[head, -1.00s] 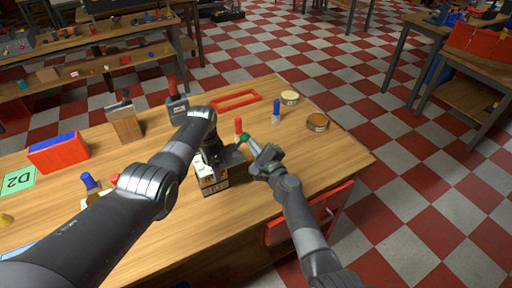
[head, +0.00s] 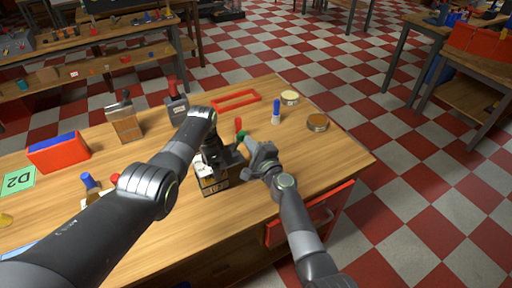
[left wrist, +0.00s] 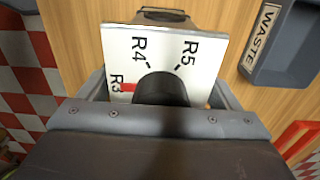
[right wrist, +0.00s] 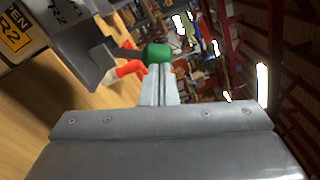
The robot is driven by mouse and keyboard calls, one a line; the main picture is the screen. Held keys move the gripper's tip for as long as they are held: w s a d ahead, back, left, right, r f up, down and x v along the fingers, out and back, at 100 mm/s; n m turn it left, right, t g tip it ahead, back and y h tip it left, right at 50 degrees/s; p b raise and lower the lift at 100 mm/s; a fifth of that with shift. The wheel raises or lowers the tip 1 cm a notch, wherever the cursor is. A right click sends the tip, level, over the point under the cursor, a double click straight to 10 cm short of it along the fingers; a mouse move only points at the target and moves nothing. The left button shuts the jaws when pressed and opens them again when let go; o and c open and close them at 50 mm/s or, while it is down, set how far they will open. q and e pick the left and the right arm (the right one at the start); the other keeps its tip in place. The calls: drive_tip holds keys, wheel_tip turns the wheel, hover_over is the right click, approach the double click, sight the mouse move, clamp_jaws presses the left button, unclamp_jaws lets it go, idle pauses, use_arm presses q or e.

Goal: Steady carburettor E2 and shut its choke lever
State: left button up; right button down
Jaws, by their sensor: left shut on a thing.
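The carburettor (head: 212,186), a boxy unit with printed labels, stands on the wooden bench. Its white top marked R3, R4 and R5 with a black round knob shows in the left wrist view (left wrist: 120,45). My left gripper (head: 213,160) is shut on the carburettor from above. The green-tipped choke lever (head: 241,136) stands at its right; its green tip (right wrist: 158,54) is just beyond my right gripper's fingertips (right wrist: 160,78), which are together. Whether they touch it is unclear.
A red-topped bottle (right wrist: 128,69) stands behind the lever. A blue-capped bottle (head: 276,113), round tins (head: 317,122) and a red frame (head: 236,100) lie farther right and back. A grey WASTE bin (left wrist: 290,45) stands close to my left gripper. The bench's right front is clear.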

drive_tip(key=shift+a+r, duration=0.2)
idle(1.1)
drive_tip(key=shift+d+f, duration=0.1)
idle(0.5)
drive_tip(key=w+d+f+v, duration=0.1)
drive_tip(key=d+v, duration=0.1)
drive_tip(key=v, duration=1.1)
drive_tip(key=w+a+m, duration=0.2)
drive_tip(key=w+a, duration=0.4)
drive_tip(key=w, duration=0.6)
drive_tip(key=shift+w, duration=0.2)
drive_tip(key=shift+a, duration=0.2)
